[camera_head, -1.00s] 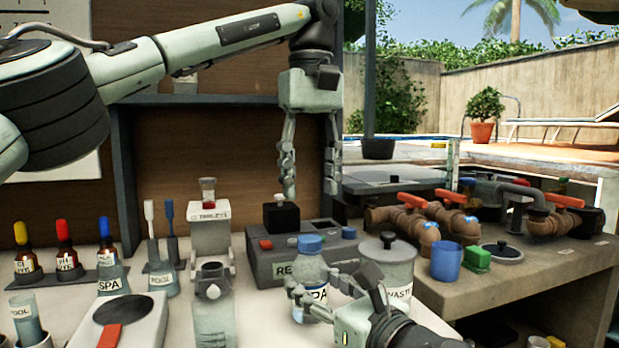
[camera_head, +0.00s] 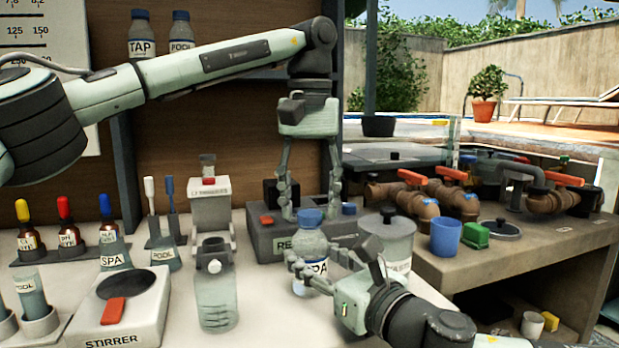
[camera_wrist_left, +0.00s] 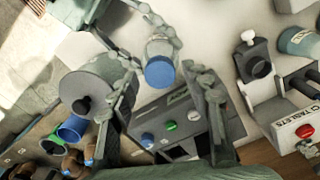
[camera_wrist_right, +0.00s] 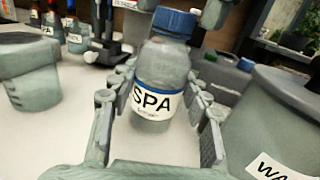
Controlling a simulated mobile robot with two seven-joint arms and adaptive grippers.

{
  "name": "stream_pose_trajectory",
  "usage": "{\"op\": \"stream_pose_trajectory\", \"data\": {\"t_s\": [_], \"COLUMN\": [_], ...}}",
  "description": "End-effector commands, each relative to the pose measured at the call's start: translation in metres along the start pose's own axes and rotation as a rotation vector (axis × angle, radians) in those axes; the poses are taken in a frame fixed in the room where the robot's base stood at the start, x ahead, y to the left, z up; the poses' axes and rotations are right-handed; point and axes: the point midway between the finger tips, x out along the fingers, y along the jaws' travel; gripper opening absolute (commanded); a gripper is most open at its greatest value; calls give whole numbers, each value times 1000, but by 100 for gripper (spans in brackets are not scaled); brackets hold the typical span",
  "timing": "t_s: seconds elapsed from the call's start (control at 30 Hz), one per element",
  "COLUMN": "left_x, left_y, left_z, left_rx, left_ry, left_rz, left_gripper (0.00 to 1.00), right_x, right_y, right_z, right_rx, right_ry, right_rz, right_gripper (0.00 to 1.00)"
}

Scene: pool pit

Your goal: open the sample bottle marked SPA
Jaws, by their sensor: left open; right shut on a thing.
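The SPA bottle (camera_head: 311,252), clear with a white SPA label, stands upright on the bench with its blue cap (camera_head: 311,217) on. My right gripper (camera_head: 318,262) is shut around the bottle's body; the right wrist view shows its fingers on both sides of the SPA label (camera_wrist_right: 155,100). My left gripper (camera_head: 310,205) is open, pointing down above the bottle, its fingertips on either side of and near cap height. In the left wrist view the blue cap (camera_wrist_left: 159,72) lies between the open fingers; I cannot tell whether they touch it.
A grey reagent box (camera_head: 275,242) stands behind the bottle. A lidded waste jar (camera_head: 392,238) is close on the right. A blue cup (camera_head: 445,237) sits on the right-hand counter.

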Motion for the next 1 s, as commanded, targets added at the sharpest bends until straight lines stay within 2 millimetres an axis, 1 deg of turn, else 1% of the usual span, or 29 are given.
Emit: {"op": "stream_pose_trajectory", "data": {"t_s": [0.13, 0.33, 0.37, 0.73, 0.87, 0.97, 1.0], "left_x": [6, 6, 6, 6, 6, 6, 6], "left_y": [0, 0, 0, 0, 0, 0, 0], "left_z": [0, 0, 0, 0, 0, 0, 0], "left_rx": [-1, -2, -2, -2, -17, -116, -189], "left_ry": [0, 0, 0, 0, 0, -1, -1], "left_rz": [1, 1, 1, 1, 1, 1, 1], "left_gripper": [48, 48, 47, 1, 0, 0, 0], "right_x": [0, 0, 0, 0, 0, 0, 0], "right_y": [0, 0, 0, 0, 0, 0, 0], "right_z": [0, 0, 0, 0, 0, 0, 0], "right_rx": [0, 0, 0, 0, 0, 0, 0], "right_ry": [0, 0, 0, 0, 0, 0, 0], "right_rz": [0, 0, 0, 0, 0, 0, 0], "right_gripper": [0, 0, 0, 0, 0, 0, 0]}}
